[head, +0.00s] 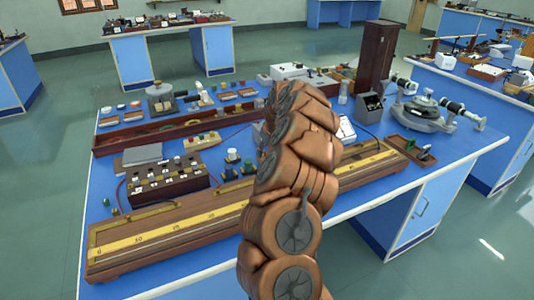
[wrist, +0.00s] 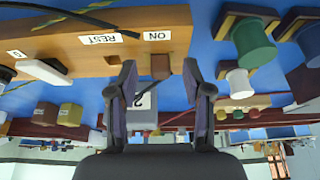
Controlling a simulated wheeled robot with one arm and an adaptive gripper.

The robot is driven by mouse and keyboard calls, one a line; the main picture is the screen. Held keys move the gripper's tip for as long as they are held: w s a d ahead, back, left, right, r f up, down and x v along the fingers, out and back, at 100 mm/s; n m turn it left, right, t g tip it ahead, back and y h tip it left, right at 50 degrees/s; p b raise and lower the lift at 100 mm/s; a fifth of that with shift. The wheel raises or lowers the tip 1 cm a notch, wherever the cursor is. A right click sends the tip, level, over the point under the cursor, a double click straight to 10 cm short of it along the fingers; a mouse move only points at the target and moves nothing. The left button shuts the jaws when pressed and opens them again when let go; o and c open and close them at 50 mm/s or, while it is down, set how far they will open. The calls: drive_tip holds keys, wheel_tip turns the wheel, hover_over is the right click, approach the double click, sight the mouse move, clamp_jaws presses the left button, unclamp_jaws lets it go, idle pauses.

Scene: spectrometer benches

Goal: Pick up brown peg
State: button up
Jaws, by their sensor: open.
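In the wrist view, which looks upside down, a small brown peg (wrist: 160,66) sits at the edge of a light wooden block (wrist: 100,50), beside its ON label. My gripper (wrist: 159,76) is open. Its two dark fingers stand on either side of the peg, with a visible gap on each side. I cannot tell whether the fingertips reach the peg's depth. In the head view my arm covers the middle of the bench and the gripper is hidden. I cannot make out the peg there.
In the wrist view, green (wrist: 253,45) and white (wrist: 240,83) cylinders stand right of the fingers, and a white piece (wrist: 43,72) lies left. In the head view a long wooden scale (head: 170,232) runs along the bench front, with a dark box (head: 165,183) behind it.

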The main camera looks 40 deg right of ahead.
clamp_jaws()
idle(0.4)
wheel_tip(320, 180, up, 9)
drive_tip(key=shift+b, duration=0.85)
wheel_tip(320, 180, up, 4)
drive_tip(key=shift+p, duration=0.45)
